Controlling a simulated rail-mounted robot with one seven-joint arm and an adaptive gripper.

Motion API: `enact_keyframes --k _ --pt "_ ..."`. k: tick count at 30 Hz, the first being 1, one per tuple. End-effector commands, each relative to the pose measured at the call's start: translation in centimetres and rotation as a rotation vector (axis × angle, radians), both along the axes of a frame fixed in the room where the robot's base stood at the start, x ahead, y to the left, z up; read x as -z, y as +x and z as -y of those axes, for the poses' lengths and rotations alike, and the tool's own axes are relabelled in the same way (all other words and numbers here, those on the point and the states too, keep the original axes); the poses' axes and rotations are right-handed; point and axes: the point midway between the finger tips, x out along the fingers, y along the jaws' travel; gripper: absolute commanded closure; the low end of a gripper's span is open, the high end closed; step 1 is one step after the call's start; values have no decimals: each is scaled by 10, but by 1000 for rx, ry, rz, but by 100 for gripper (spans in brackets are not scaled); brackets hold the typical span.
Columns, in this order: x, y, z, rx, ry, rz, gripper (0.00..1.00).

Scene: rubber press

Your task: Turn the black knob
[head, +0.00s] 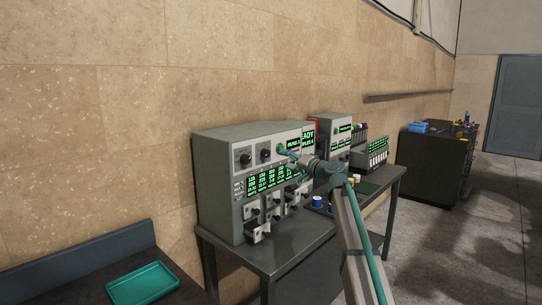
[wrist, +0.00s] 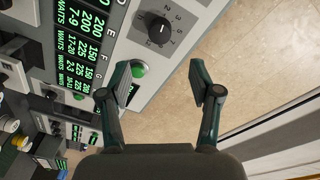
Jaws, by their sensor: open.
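The grey control panel (head: 222,200) has two black knobs on its upper front, a left one (head: 243,159) and a right one (head: 265,154). A green button (head: 281,149) sits right of them. In the wrist view, a black knob (wrist: 155,28) with a white pointer mark and a numbered dial is beyond my fingertips, toward the top. The green button (wrist: 138,68) is beside my left finger in that view. My gripper (wrist: 160,72) is open and empty, with no contact seen on the knob. In the head view, my gripper (head: 294,156) is near the panel's upper right front.
Lit green displays (head: 268,180) and several smaller black knobs (head: 252,211) are lower on the panel. The panel stands on a dark table (head: 290,252). A teal tray (head: 143,284) lies at lower left. Another grey instrument (head: 327,127) stands to the right.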

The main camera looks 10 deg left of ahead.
Motion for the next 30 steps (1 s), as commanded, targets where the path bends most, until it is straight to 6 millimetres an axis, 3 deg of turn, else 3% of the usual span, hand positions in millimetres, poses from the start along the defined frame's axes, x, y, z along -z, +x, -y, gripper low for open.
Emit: enact_keyframes --k 8,24,30 --pt "-1 8 -8 -1 -36 42 37" --pt "-2 63 -69 -1 -35 39 37" --pt "0 72 -81 0 -34 39 37"
